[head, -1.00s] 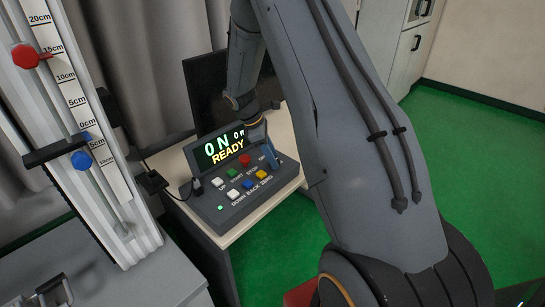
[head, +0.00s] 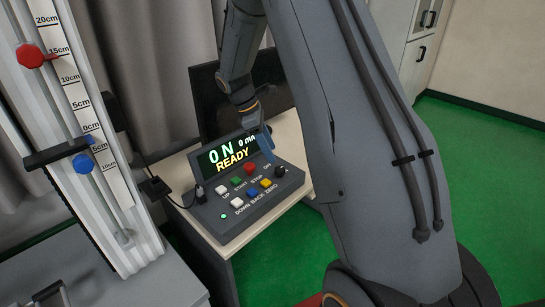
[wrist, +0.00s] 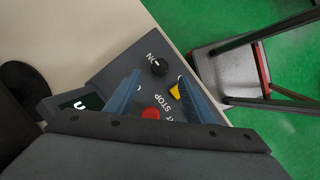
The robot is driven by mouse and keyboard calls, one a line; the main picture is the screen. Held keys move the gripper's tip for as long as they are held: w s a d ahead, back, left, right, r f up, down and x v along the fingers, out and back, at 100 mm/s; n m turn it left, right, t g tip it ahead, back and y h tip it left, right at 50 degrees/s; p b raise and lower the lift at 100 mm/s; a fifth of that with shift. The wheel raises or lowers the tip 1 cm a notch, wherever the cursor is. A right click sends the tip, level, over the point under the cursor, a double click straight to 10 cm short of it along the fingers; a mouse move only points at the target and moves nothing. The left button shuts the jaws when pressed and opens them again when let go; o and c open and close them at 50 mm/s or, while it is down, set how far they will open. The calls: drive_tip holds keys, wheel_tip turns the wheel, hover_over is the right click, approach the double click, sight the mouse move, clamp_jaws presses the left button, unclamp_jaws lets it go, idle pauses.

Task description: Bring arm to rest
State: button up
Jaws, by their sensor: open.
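My gripper (head: 266,143) is above the back right part of the control panel (head: 225,212) in the head view, apart from its buttons as far as I can tell. In the wrist view its two blue fingers (wrist: 158,98) stand apart with nothing between them that I can see held. The panel's black knob (wrist: 158,66) and red STOP button (wrist: 151,113) show near the fingers, with a yellow button (wrist: 175,91) partly covered. The panel display (head: 229,157) reads 0 N, 0 mm and READY. A green light glows on the panel.
A dark monitor (head: 205,105) is behind the panel. In the wrist view a stool (wrist: 235,72) stands on the green floor.

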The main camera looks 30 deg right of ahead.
drive_tip(key=shift+a+r, duration=0.1)
idle(0.5)
drive_tip(key=s+a+r+m+t+y, duration=0.1)
drive_tip(key=s+a+m, duration=0.5)
drive_tip(key=s, duration=0.6)
drive_tip(key=s+a+r+m+t+y, duration=0.1)
drive_tip(key=s+a+m, duration=0.5)
drive_tip(key=s, duration=0.6)
drive_tip(key=shift+s+a+r+m+t+y, duration=0.4)
drive_tip(key=shift+a+r+y, duration=0.1)
drive_tip(key=shift+y, duration=0.5)
drive_tip(key=shift+w+d, duration=0.1)
